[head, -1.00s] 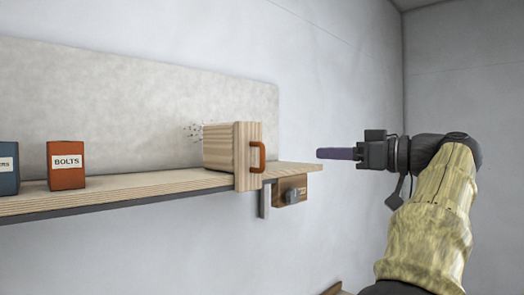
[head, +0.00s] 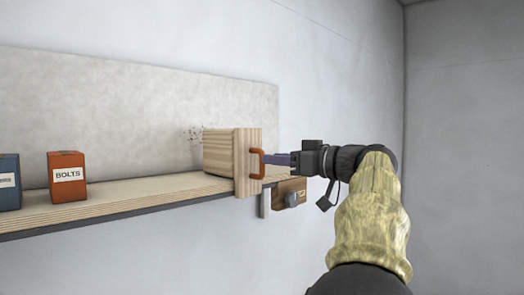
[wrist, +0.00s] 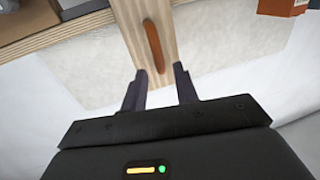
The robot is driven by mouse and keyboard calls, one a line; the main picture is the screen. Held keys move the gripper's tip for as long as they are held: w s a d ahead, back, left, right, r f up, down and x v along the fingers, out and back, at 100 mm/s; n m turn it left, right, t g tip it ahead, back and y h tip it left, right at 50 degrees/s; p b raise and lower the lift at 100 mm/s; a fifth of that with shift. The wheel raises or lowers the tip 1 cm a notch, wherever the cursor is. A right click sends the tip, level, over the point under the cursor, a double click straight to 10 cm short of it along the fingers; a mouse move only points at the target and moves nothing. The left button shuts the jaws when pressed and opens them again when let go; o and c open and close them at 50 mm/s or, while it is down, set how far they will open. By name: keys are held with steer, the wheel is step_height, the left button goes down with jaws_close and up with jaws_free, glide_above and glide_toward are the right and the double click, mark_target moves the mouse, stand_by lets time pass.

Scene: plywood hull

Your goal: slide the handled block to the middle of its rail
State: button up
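The handled block (head: 221,150) is pale wood and stands at the right end of the shelf rail (head: 130,196). Its orange-red handle (head: 257,164) is on its right face. In the head view the near finger hides the far one.
A red box marked BOLTS (head: 68,177) and a blue box (head: 9,182) stand on the shelf to the left. A wooden piece with a grey knob (head: 290,192) sits under the shelf's right end. The shelf between the BOLTS box and the block is clear.

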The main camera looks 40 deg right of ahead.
mark_target(236, 160)
steer(key=p+x, duration=0.1)
steer(key=x, duration=0.4)
steer(key=shift+p, duration=0.4)
steer(key=shift+c, duration=0.4)
jaws_close()
